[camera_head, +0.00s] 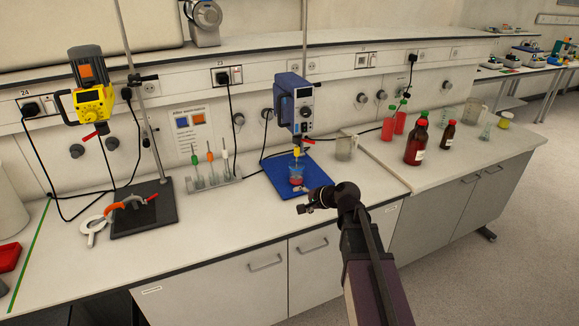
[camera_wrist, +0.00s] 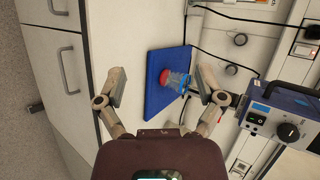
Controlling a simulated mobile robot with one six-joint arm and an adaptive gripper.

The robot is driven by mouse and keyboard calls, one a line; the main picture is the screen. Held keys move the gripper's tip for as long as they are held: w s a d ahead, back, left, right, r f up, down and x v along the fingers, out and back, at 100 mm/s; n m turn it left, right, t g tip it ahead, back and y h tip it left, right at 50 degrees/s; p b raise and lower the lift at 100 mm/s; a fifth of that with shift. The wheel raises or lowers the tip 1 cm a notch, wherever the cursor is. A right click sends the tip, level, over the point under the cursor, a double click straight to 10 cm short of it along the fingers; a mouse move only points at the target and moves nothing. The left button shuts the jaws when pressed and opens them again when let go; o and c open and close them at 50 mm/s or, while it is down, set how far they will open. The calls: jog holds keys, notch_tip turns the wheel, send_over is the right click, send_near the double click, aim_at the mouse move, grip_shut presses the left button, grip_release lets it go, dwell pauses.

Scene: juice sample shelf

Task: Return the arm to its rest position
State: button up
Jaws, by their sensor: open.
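My gripper (camera_head: 316,198) is at the end of my arm, above the front part of the bench near the blue base plate. The wrist view shows its two fingers (camera_wrist: 160,88) spread apart with nothing held between them. A small clear vessel with red contents (camera_head: 296,174) stands on the blue plate (camera_head: 275,168), under the blue stirrer (camera_head: 297,104). In the wrist view the vessel (camera_wrist: 177,80) shows beyond the fingers, apart from them, close to the right finger in the picture.
A yellow stirrer (camera_head: 92,100) on a stand is at the left. A glass beaker (camera_head: 346,148), red bottles (camera_head: 390,125) and brown bottles (camera_head: 416,140) stand to the right. The bench front between plate and edge is clear.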

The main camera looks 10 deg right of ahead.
jog(key=s+d+f+n+g+h, duration=0.2)
jog(key=s+f+n+g+h, duration=0.2)
jog(key=s, duration=0.5)
jog(key=s+d+f+n+g+h, duration=0.3)
jog(key=s+n, duration=0.3)
jog(key=s, duration=0.4)
jog(key=shift+s+d+f+g+h, duration=0.15)
jog(key=shift+s+f+g+h, duration=0.15)
jog(key=shift+f+g+h, duration=0.3)
jog(key=shift+f, duration=0.1)
dwell(0.6)
